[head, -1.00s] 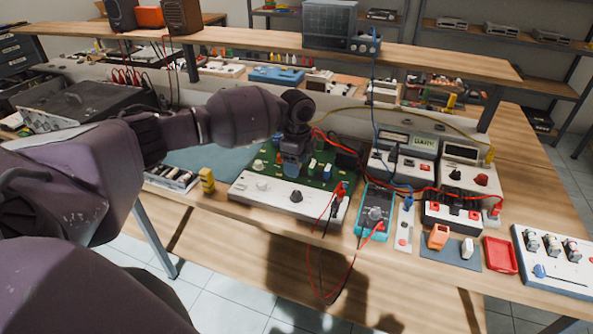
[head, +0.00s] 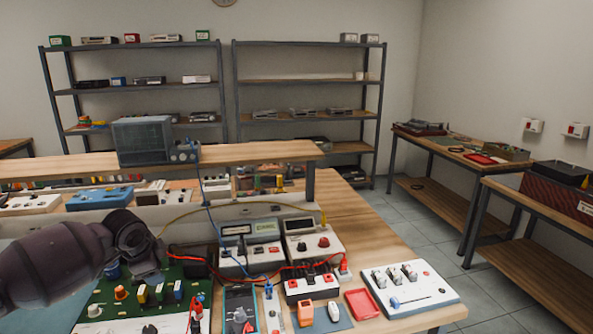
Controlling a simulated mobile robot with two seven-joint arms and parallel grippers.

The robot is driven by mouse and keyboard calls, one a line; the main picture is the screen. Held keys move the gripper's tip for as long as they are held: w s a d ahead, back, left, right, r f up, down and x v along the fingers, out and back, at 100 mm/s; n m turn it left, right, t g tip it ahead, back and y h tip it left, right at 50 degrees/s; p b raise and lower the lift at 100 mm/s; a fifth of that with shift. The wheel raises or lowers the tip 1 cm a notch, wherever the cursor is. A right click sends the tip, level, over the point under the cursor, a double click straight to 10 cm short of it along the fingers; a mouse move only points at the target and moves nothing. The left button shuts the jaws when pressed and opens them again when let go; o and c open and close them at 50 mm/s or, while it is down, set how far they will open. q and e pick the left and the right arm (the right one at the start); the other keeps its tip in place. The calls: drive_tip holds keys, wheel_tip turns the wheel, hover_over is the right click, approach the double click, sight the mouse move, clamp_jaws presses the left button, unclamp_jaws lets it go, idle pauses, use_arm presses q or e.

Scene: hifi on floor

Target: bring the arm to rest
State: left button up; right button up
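My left arm (head: 60,260) comes in from the left edge. Its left gripper (head: 150,277) points down over the green circuit board (head: 105,292) on the workbench. The fingertips are dark and small against the board, so I cannot tell whether they are open or shut or touching anything. The board carries several small coloured parts. My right arm and gripper are not in view.
Right of the board stand a teal multimeter (head: 240,312), bench meters (head: 312,243), a red tray (head: 362,304) and a white switch panel (head: 410,287). Red leads cross the bench. An oscilloscope (head: 142,141) stands on the raised shelf. Open floor (head: 435,240) lies to the right.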

use_arm(q)
drive_tip(key=w+d+n+t+h, duration=0.1)
drive_tip(key=d+t+h, duration=0.3)
drive_tip(key=d, duration=0.6)
drive_tip(key=s+d+f+n+t+h, duration=0.1)
drive_tip(key=s+d+f+n+t, duration=0.1)
drive_tip(key=s+d+f+t, duration=0.25)
drive_tip(key=s+a+f+n+y, duration=0.1)
drive_tip(key=s+f, duration=0.4)
drive_tip(key=s, duration=0.5)
drive_tip(key=s+a+f+n+g+y, duration=0.1)
drive_tip(key=s+f+n, duration=0.4)
drive_tip(key=s, duration=0.6)
drive_tip(key=s+a+f+n+y, duration=0.3)
drive_tip(key=s+f, duration=0.3)
drive_tip(key=s, duration=0.5)
drive_tip(key=shift+a+f+g, duration=0.35)
drive_tip(key=shift+a, duration=0.3)
